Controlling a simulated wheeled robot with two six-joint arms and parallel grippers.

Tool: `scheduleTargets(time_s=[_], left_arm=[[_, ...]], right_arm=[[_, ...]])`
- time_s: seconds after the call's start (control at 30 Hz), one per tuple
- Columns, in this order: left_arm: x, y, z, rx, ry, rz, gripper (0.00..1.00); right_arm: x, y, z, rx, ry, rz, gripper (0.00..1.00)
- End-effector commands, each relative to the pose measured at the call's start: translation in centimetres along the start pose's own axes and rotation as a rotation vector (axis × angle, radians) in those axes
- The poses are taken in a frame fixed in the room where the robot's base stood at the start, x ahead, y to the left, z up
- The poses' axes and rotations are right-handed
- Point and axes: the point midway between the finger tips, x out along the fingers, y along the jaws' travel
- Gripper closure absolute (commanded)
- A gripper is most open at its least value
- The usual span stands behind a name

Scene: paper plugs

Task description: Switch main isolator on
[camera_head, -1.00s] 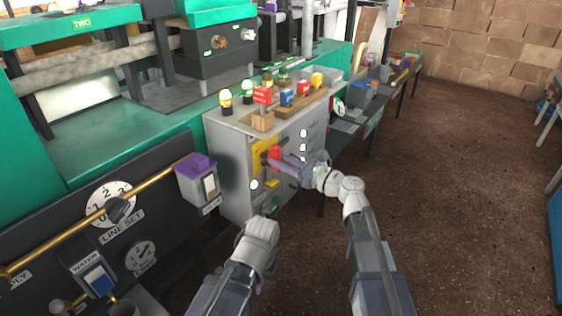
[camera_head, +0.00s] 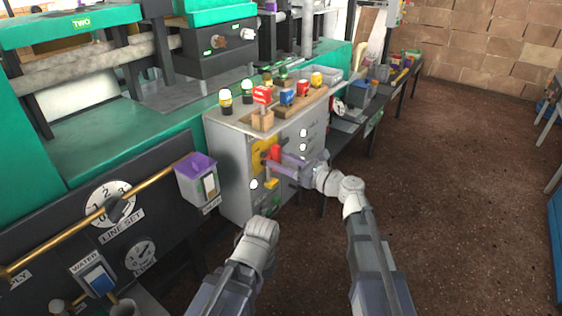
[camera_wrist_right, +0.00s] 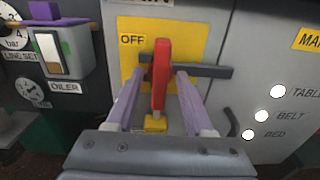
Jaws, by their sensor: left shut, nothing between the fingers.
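The main isolator's red handle (camera_wrist_right: 160,75) stands upright on a yellow plate (camera_wrist_right: 190,38) on the grey cabinet front, with the word OFF at its upper left. It also shows in the head view (camera_head: 276,152). My right gripper (camera_wrist_right: 161,72) is open, its two purple fingers either side of the handle, with visible gaps between. In the head view the right gripper (camera_head: 288,162) reaches the cabinet from the right. My left gripper (camera_head: 268,218) is shut and empty, low in front of the cabinet; its fingertips are hard to make out.
A yellow block (camera_wrist_right: 155,125) sits below the handle. A dark horizontal bar (camera_wrist_right: 205,72) crosses behind the right finger. Round white buttons (camera_wrist_right: 262,115) lie to the right. The oiler box (camera_head: 197,180) stands left of the cabinet (camera_head: 229,170). Open floor (camera_head: 460,200) lies to the right.

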Motion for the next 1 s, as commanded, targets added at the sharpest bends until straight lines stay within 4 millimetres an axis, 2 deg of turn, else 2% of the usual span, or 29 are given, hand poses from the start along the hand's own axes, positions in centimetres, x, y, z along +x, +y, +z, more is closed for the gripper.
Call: scheduleTargets(time_s=[0.13,0.23,0.5,0.7,1.0], left_arm=[[0.0,0.0,0.0,0.0,0.0,0.0,1.0],[0.0,0.0,0.0,0.0,0.0,0.0,1.0],[0.0,0.0,0.0,0.0,0.0,0.0,1.0],[0.0,0.0,0.0,0.0,0.0,0.0,1.0],[0.0,0.0,0.0,0.0,0.0,0.0,1.0]], right_arm=[[-0.1,0.0,0.0,0.0,-0.001,-0.001,0.47],[-0.8,0.0,0.0,0.0,-0.001,-0.002,0.47],[-5.2,0.1,0.0,0.0,0.0,-0.003,0.47],[-7.3,0.0,0.0,0.0,0.0,-0.002,0.47],[-7.8,0.0,0.0,0.0,0.0,0.0,0.47]])
